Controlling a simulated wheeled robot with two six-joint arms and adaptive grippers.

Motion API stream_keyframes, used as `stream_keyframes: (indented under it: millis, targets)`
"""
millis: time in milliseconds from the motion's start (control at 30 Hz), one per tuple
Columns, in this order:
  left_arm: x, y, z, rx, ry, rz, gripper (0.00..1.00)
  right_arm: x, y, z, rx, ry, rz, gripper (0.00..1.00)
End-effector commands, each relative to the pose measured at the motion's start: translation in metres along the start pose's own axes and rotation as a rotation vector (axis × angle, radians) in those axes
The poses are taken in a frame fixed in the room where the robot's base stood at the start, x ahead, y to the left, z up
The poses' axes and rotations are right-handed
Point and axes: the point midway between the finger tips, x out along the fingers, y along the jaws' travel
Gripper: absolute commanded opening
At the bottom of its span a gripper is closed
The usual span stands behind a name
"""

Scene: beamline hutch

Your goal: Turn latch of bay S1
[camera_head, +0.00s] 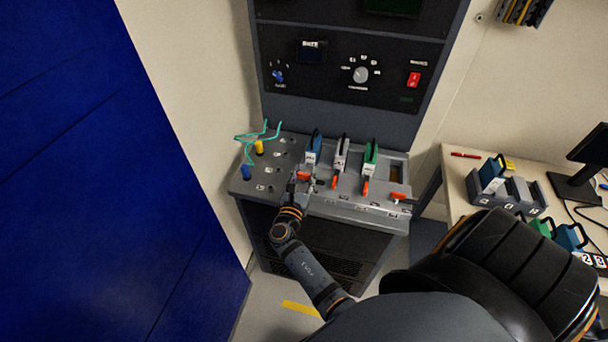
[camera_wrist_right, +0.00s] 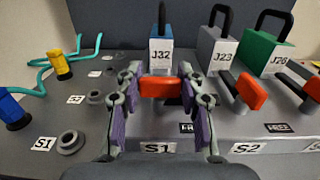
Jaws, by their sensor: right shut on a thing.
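The S1 bay latch (camera_wrist_right: 160,87) has an orange-red handle, which lies crosswise in the wrist view, above the S1 label (camera_wrist_right: 158,149). It also shows in the head view (camera_head: 303,175). My right gripper (camera_wrist_right: 158,90) is shut on this handle, with one finger at each end. In the head view my right gripper (camera_head: 305,182) is at the front of the console. A blue module marked J32 (camera_wrist_right: 161,50) with a black handle stands upright just behind the latch. The latch's pivot is hidden. My left gripper is not in view.
A grey module J23 (camera_wrist_right: 220,55) and a green module J26 (camera_wrist_right: 271,52) stand to the right, with orange-red latches in front. A fourth latch (camera_head: 398,196) is at the console's right. Yellow (camera_wrist_right: 60,66) and blue (camera_wrist_right: 12,110) plugs with green cables are left.

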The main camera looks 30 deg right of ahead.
Motion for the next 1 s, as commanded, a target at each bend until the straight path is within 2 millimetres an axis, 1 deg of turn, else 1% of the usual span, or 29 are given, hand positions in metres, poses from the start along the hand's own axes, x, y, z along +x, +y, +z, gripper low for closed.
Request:
stream_keyframes:
  millis: [267,367,567,767,1000]
  targets:
    - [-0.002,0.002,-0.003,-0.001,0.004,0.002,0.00,0.000,-0.001,0.001,0.000,-0.001,0.041,0.07]
    - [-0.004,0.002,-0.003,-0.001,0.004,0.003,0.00,0.000,-0.001,0.001,-0.003,-0.002,0.089,0.07]
    - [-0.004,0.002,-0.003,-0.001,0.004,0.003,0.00,0.000,-0.001,0.000,-0.004,-0.002,0.240,0.07]
    - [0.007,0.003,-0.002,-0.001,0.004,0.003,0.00,0.000,-0.001,-0.003,-0.005,-0.004,0.419,0.07]
    - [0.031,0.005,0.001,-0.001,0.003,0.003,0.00,0.000,0.000,-0.005,-0.005,-0.004,0.613,0.07]
